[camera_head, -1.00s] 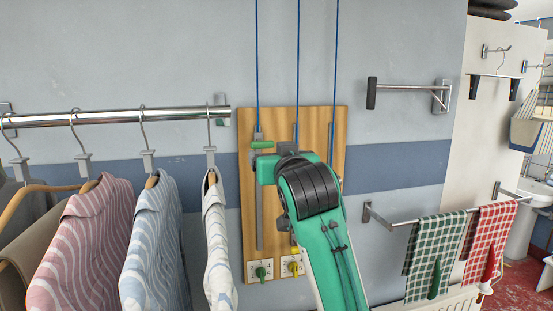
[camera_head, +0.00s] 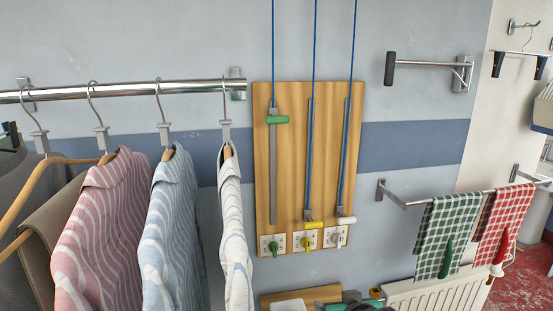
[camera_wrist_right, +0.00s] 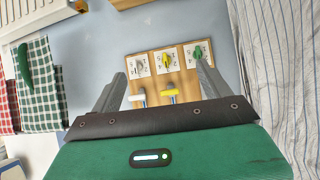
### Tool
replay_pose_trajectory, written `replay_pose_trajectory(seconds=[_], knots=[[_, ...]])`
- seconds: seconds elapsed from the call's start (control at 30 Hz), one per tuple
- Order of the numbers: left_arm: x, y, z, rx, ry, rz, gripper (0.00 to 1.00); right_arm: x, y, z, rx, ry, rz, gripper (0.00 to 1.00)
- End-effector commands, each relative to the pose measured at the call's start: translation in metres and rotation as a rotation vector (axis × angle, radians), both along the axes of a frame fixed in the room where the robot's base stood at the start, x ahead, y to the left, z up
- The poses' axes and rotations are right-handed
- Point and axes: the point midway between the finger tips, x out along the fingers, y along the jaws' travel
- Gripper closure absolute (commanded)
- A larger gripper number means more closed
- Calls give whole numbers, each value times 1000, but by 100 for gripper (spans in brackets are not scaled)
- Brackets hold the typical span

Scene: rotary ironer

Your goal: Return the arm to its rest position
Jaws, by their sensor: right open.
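My right gripper (camera_wrist_right: 162,72) is open in the right wrist view, its two grey fingers spread with nothing held between them. Beyond the fingers is the wooden board (camera_head: 263,165) with its dials and slides. In the head view only a small green and black part of my right arm (camera_head: 352,300) shows at the bottom edge, below the board. The gripper's fingers cannot be made out there. My left arm and gripper are not in view.
The green handle (camera_head: 278,119) is high on its slide; the yellow (camera_head: 313,225) and white handles (camera_head: 346,220) are low. Shirts (camera_head: 100,225) hang left on a rail (camera_head: 120,91). Checked towels (camera_head: 447,235) hang right above a radiator (camera_head: 430,292). A bracket (camera_head: 425,63) juts out upper right.

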Motion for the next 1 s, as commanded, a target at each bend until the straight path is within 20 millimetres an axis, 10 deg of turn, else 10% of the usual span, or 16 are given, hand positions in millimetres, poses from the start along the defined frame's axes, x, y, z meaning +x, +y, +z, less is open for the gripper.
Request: replay_pose_trajectory(seconds=[0.4,0.8,1.0], knots=[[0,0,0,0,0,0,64,-162,-52,-134,-78,354,7,20],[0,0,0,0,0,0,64,-279,-79,-174,-132,574,36,20],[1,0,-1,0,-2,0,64,-300,-84,-198,-146,632,48,20]])
